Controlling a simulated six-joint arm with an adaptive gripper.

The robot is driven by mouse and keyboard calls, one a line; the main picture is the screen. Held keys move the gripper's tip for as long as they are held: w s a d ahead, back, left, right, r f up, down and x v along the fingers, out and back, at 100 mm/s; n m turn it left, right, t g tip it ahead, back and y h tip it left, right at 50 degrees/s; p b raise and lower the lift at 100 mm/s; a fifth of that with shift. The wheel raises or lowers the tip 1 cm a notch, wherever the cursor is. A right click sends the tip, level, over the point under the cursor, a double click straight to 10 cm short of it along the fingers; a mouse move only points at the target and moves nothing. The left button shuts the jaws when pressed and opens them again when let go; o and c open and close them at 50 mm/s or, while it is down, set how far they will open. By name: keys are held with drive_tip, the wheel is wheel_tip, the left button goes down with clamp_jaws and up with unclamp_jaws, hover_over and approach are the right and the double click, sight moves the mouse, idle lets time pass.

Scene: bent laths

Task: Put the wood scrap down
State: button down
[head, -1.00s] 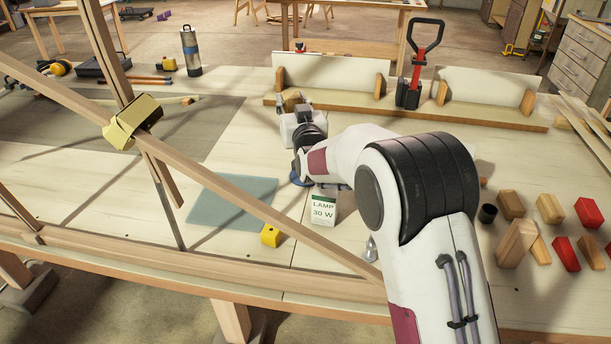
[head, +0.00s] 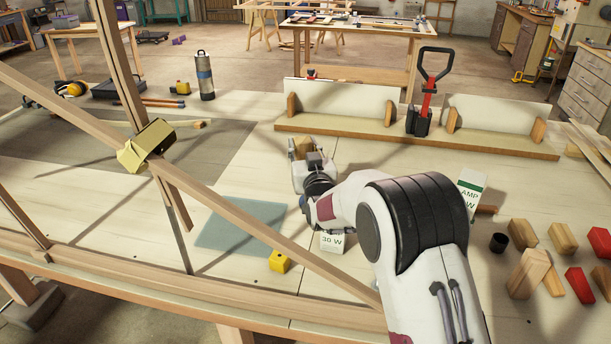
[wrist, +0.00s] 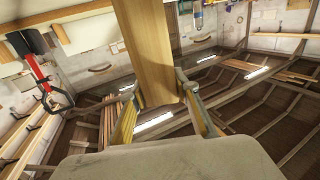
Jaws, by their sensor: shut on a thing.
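My gripper (head: 308,160) is shut on the wood scrap (head: 299,148), a tan piece that shows beyond the hand in the head view. In the wrist view the scrap (wrist: 148,50) is a long flat-sided piece between the two fingers (wrist: 160,95), reaching up past the top edge. The hand is over the pale workbench (head: 250,165), in front of the long back fixture. Whether the scrap touches the bench cannot be told. My arm hides part of the bench to the right of the hand.
A diagonal lath (head: 240,218) with a gold clamp (head: 147,145) crosses the left. A blue-grey mat (head: 235,225), yellow block (head: 279,261) and lamp boxes (head: 333,242) (head: 470,192) lie near my arm. Several wood blocks (head: 528,272) stand right.

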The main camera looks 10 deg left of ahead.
sight(303, 157)
drive_tip(key=shift+f, duration=1.75)
drive_tip(key=shift+f, duration=2)
drive_tip(key=c, duration=1.5)
unclamp_jaws()
drive_tip(key=shift+s, duration=0.1)
